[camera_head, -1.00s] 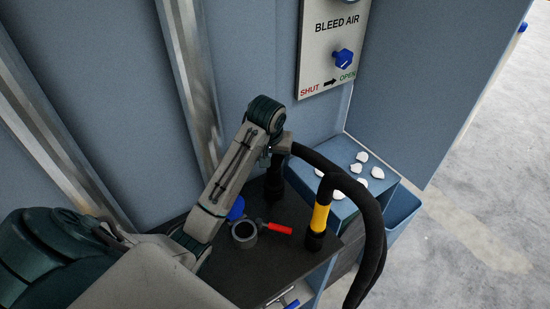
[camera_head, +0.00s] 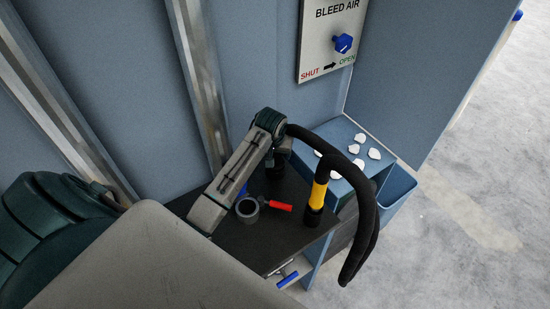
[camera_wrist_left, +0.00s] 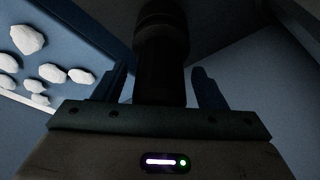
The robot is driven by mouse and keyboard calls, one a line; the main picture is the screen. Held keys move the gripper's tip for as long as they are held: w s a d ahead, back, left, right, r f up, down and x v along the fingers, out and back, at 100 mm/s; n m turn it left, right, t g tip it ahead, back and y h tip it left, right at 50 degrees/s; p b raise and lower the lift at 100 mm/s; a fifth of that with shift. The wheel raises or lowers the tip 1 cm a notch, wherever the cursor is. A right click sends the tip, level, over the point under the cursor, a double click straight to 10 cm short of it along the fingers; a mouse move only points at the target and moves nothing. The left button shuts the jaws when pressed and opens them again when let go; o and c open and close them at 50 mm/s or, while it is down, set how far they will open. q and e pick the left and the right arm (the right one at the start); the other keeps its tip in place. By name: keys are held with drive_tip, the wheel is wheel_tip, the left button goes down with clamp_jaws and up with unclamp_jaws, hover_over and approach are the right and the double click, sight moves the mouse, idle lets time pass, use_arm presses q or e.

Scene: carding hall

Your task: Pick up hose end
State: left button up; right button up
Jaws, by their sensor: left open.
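The black hose (camera_head: 362,215) arches from beside my left wrist, over to the right, and hangs down past the shelf. A black hose piece with a yellow band (camera_head: 319,190) stands near the shelf's right edge. My left gripper (camera_head: 277,160) is above the back of the shelf, its fingers mostly hidden by the wrist. In the left wrist view, a dark ribbed cylinder (camera_wrist_left: 161,62), seemingly a hose end, lies between the two open fingers (camera_wrist_left: 160,90). I cannot tell whether they touch it. My right gripper is not in view.
On the dark shelf (camera_head: 270,240) lie a grey ring (camera_head: 247,208) and a red-handled tool (camera_head: 280,207). A blue tray (camera_head: 335,135) with several white lumps (camera_head: 353,149) is behind right. A blue valve knob (camera_head: 343,43) sits on the wall panel. A blue-handled tap (camera_head: 288,279) is in front.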

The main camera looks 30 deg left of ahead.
use_arm(q)
drive_tip(key=shift+w+f, duration=0.1)
drive_tip(key=shift+f, duration=0.05)
drive_tip(key=shift+c, duration=0.3)
drive_tip(key=c, duration=1.1)
drive_tip(key=shift+c, duration=0.2)
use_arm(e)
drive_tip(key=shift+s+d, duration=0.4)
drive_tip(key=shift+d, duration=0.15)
